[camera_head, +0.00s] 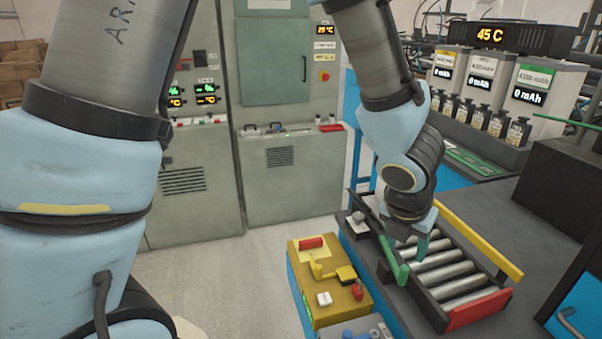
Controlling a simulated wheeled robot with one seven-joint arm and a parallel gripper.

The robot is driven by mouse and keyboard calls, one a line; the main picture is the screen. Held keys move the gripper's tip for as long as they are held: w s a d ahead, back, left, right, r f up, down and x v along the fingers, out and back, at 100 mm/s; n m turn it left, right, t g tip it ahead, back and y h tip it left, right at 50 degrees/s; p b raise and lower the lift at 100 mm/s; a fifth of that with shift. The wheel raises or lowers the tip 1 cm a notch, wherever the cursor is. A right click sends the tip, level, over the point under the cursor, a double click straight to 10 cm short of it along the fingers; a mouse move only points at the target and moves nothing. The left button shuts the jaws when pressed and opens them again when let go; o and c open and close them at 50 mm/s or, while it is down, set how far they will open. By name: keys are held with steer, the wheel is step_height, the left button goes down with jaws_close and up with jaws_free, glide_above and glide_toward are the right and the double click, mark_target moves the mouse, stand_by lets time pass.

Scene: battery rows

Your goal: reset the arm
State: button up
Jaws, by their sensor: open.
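My arm comes in from the top and left of the head view and bends down over the dark bench on the right. My gripper (410,254) points down at the left end of a roller tray (436,305) that holds several silver cylinders lying side by side. Its green fingers are apart, one by the tray's left side and one over the nearer rollers. Part of the tray's back end is hidden behind my wrist. I see nothing held between the fingers, though the gap is small in this view.
A yellow box (345,300) with a red cylinder on top stands left of the bench. Grey-green cabinets (285,185) stand behind. Battery testers (478,75) under a "45 C" display (495,36) stand at the back right. A dark box (560,185) limits the right. Pale floor (210,275) is clear.

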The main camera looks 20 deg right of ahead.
steer(key=w+a+r+m+b, duration=0.2)
steer(key=w+a+m, duration=1.15)
steer(key=w, duration=0.35)
steer(key=a+f+m+y+b, duration=0.1)
steer(key=a+m+y, duration=0.2)
steer(key=a+m, duration=0.8)
steer(key=a, duration=1.5)
steer(key=shift+f+g+y+b, duration=0.15)
steer(key=shift+g+y+b, duration=0.15)
steer(key=shift+y, duration=0.1)
